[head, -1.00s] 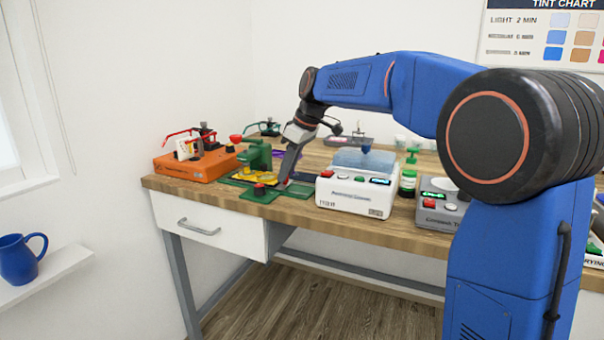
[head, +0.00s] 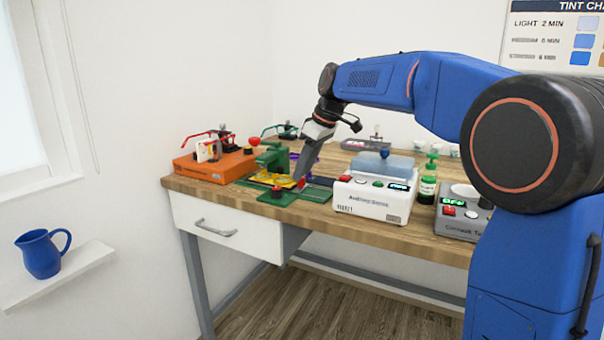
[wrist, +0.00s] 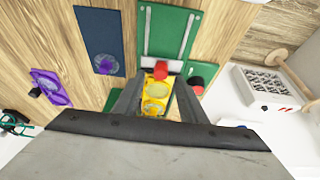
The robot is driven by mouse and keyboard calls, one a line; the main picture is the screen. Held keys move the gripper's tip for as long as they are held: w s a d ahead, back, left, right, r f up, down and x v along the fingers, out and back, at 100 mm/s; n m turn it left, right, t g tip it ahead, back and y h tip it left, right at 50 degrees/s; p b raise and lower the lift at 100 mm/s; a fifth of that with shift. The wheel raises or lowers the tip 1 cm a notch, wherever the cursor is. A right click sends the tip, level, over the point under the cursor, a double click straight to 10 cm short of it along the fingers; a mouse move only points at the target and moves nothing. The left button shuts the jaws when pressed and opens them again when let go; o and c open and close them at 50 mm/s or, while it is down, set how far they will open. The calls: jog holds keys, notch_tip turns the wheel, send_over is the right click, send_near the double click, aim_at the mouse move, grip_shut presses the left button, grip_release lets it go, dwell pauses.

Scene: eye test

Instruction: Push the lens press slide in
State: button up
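The green lens press (head: 272,158) stands on a green base near the table's front edge. In the wrist view, its green base (wrist: 185,35) carries two pale rails. A yellow slide (wrist: 157,92) with a round lens-like disc lies on it, with a red block (wrist: 161,69) at its far end. My gripper (head: 301,184) points down beside the press, low over the base. In the wrist view, my gripper (wrist: 157,84) has its fingers apart on either side of the yellow slide. Whether a finger touches it I cannot tell.
An orange box (head: 215,164) with red glasses stands left of the press. A white cleaner box (head: 375,195) stands close on the right, then a green bottle (head: 427,187) and a grey machine (head: 461,213). A dark blue mat (wrist: 100,35) and purple frame (wrist: 48,86) lie nearby.

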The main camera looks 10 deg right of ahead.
jog(key=v, duration=1.5)
jog(key=shift+r, duration=0.35)
